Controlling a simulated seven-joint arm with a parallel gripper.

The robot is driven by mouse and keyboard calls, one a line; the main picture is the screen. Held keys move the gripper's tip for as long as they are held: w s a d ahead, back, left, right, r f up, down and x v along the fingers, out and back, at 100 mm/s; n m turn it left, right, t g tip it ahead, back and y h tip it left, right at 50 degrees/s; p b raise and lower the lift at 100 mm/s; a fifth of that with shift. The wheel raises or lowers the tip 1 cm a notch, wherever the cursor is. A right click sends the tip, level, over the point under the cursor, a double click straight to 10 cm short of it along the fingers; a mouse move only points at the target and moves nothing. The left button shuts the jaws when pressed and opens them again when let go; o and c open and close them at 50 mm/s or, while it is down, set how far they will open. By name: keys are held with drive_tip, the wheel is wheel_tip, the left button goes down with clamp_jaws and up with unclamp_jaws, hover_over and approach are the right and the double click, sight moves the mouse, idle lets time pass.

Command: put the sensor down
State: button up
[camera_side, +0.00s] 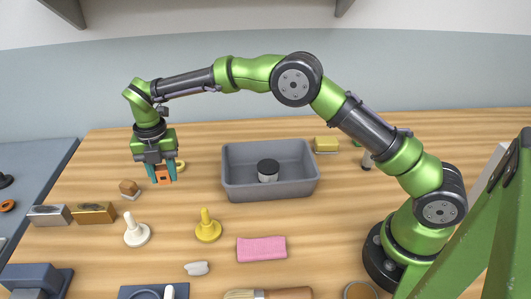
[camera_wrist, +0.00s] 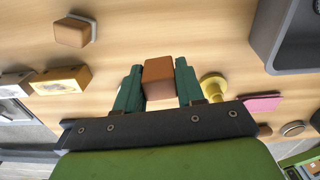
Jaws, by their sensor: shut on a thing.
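My gripper (camera_side: 164,174) is shut on a small orange block, which I take to be the sensor (camera_side: 163,175). In the side view it has a dark spot on its near face. The wrist view shows the sensor (camera_wrist: 158,78) as a plain brown-orange block between the two green fingers (camera_wrist: 158,88). It is over the left part of the wooden table, left of the grey tray (camera_side: 270,190). I cannot tell whether its underside touches the table.
A brown block (camera_side: 128,187) lies left of the gripper, with a brass box (camera_side: 95,213) and a silver box (camera_side: 48,215) nearer the front. White (camera_side: 136,232) and yellow (camera_side: 208,228) knobbed pieces stand in front. A dark-lidded jar (camera_side: 268,170) stands in the tray.

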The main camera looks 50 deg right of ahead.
wheel_tip(320, 180, up, 2)
drive_tip(key=d, duration=0.2)
drive_tip(key=m, duration=0.1)
hover_over(205, 171)
wheel_tip(205, 171, down, 4)
drive_tip(key=shift+d+r, duration=0.1)
drive_tip(key=shift+r, duration=0.05)
drive_tip(key=shift+f, duration=2.95)
drive_tip(key=shift+f, duration=0.1)
drive_tip(key=o, duration=1)
